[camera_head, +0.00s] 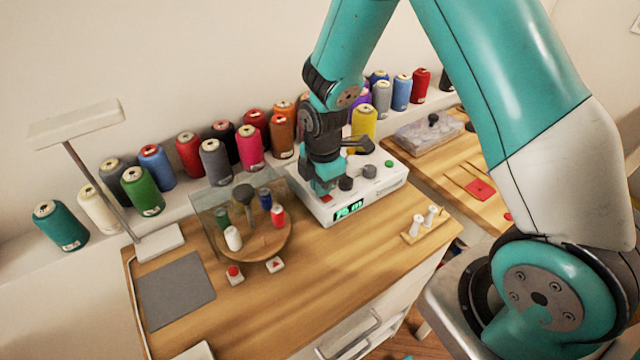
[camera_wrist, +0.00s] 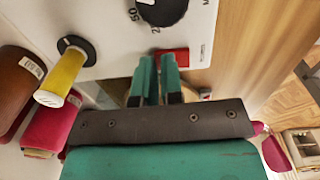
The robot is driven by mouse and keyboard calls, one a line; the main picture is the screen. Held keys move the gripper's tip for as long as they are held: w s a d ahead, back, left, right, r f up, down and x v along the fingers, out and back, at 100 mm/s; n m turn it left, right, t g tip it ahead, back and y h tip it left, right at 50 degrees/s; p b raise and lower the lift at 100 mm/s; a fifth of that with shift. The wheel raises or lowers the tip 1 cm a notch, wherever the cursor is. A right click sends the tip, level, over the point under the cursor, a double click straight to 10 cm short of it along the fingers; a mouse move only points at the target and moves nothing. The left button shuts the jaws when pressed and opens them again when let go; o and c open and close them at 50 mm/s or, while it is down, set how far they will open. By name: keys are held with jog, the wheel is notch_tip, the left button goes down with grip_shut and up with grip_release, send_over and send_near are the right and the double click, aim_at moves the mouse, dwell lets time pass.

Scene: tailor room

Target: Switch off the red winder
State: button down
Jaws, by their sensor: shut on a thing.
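A white winder box (camera_head: 365,200) with a green lit display (camera_head: 348,210), dark knobs (camera_head: 346,184) and a green button (camera_head: 389,164) stands on the wooden table. Its red switch (camera_head: 326,198) is at the box's left end and also shows in the wrist view (camera_wrist: 183,58), near a black dial (camera_wrist: 163,8). My gripper (camera_head: 322,187) points down over that end, its teal fingers (camera_wrist: 158,62) close together and shut at the red switch. The fingers hide part of the switch, so its setting cannot be told.
A round wooden stand (camera_head: 262,245) with small spools and a clear guard is left of the winder. A red button (camera_head: 234,271) and a red-triangle button (camera_head: 276,265) lie in front. Thread cones line the shelf behind. A small holder with white bobbins (camera_head: 425,222) is at right.

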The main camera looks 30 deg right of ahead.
jog(key=shift+s+a+f, duration=0.1)
jog(key=shift+s+f, duration=0.3)
jog(key=shift+f, duration=0.2)
jog(key=shift+s, duration=0.6)
jog(key=r+p, duration=0.2)
jog(key=r, duration=0.1)
jog(key=w+r+p, duration=0.1)
jog(key=r, duration=0.2)
jog(key=shift+w+r+p, duration=0.15)
jog(key=shift+r+p, duration=0.05)
jog(key=shift+p, duration=0.2)
notch_tip(320, 180, up, 9)
jog(key=shift+d+b, duration=0.2)
jog(key=shift+b, duration=0.2)
